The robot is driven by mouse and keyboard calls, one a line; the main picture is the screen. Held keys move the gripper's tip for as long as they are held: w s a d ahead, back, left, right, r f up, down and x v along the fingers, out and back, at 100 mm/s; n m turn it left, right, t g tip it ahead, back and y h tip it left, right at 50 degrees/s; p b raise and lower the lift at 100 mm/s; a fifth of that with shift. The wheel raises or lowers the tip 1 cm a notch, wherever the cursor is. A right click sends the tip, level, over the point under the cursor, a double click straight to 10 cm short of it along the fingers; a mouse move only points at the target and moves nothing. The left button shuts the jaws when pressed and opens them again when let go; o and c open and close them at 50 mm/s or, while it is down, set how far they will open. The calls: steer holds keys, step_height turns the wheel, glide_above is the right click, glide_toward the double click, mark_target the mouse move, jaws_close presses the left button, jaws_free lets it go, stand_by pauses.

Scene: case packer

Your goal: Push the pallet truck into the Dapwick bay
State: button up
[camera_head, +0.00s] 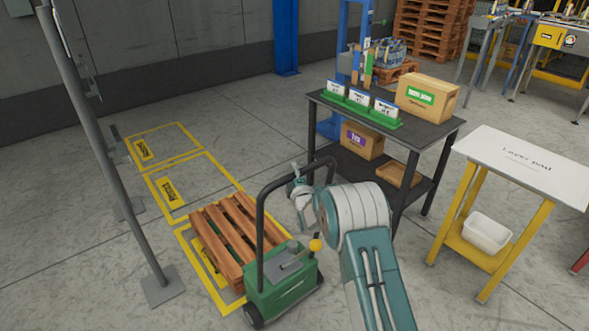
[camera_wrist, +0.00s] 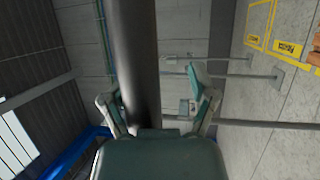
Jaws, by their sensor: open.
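The green pallet truck (camera_head: 284,294) stands in the nearest yellow floor bay (camera_head: 187,240) with a wooden pallet (camera_head: 234,226) on it. Its black hoop handle (camera_head: 260,225) rises from the truck. My gripper (camera_head: 298,186) is at the upper part of the handle. In the wrist view my open gripper (camera_wrist: 150,98) has the dark handle bar (camera_wrist: 135,50) between its spread fingers. I cannot tell whether they touch it. A middle bay (camera_head: 170,192) and a far bay (camera_head: 143,148) lie beyond, each with a yellow label. I cannot read which is Dapwick.
A grey post (camera_head: 105,150) with a base plate stands left of the bays. A dark table (camera_head: 441,136) with boxes and signs stands right of the truck, and a layer pad stand (camera_head: 490,150) farther right. The middle and far bays look empty.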

steer(key=shift+r, duration=0.2)
stand_by(0.4)
steer(key=v, duration=1.1)
steer(key=shift+s+f, duration=0.3)
steer(key=shift+s, duration=0.05)
steer(key=shift+d, duration=0.15)
